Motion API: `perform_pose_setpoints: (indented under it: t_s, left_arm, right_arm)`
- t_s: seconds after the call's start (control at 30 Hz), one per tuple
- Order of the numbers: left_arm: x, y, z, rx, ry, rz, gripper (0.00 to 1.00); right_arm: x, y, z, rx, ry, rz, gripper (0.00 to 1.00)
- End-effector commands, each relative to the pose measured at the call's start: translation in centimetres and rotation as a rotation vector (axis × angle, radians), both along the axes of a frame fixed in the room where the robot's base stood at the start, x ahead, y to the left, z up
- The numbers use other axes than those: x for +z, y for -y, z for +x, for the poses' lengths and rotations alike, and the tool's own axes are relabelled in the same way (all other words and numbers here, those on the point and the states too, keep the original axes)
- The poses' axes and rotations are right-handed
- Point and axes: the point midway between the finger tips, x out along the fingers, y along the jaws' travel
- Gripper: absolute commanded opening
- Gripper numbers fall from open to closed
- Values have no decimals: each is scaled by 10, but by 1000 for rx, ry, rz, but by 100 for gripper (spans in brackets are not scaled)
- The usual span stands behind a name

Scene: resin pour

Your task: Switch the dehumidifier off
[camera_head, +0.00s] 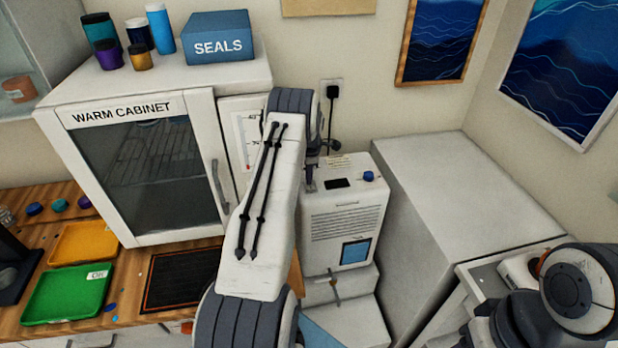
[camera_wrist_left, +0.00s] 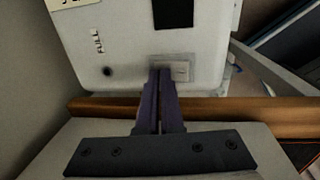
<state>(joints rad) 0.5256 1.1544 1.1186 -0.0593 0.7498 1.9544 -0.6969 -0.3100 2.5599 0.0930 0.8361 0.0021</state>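The dehumidifier (camera_head: 342,222) is a white box with front vents and a blue window, beside the warm cabinet. Its top has a dark display (camera_head: 338,184) and a blue knob (camera_head: 369,176). My left gripper (camera_head: 311,185) is at the top's left edge, partly hidden by my arm. In the left wrist view, the fingers of my left gripper (camera_wrist_left: 160,72) are together with nothing seen between them. Their tips overlap a small pale switch plate (camera_wrist_left: 181,71) on the dehumidifier's top (camera_wrist_left: 125,45); I cannot tell whether they touch. My right gripper is not visible.
The warm cabinet (camera_head: 205,155) stands left of the dehumidifier, and a large white block (camera_head: 460,190) stands right. A plug (camera_head: 332,90) with a black cord is in the wall behind. Green (camera_head: 65,293) and yellow (camera_head: 84,243) trays lie on the wooden bench.

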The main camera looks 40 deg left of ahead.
Motion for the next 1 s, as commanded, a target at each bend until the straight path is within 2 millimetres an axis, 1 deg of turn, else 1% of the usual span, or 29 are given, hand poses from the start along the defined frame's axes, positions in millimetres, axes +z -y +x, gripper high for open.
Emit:
perform_pose_setpoints:
  t_s: [0.03, 0.3, 0.73, 0.87, 0.97, 1.0]
  left_arm:
    - [-4, 2, -3, 0, -7, -3, 0]
    - [-2, 12, -12, 0, -13, -7, 0]
    - [0, 13, -12, 0, -7, -3, 0]
    - [12, 13, -12, 0, -5, -3, 0]
    - [30, 13, -14, 2, -6, -3, 0]
    - [39, 13, -15, 3, -7, -4, 0]
  right_arm:
    - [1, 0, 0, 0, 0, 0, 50]
    - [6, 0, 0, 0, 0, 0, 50]
    - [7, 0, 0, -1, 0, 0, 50]
    - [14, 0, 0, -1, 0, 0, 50]
    - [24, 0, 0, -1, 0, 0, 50]
    - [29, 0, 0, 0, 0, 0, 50]
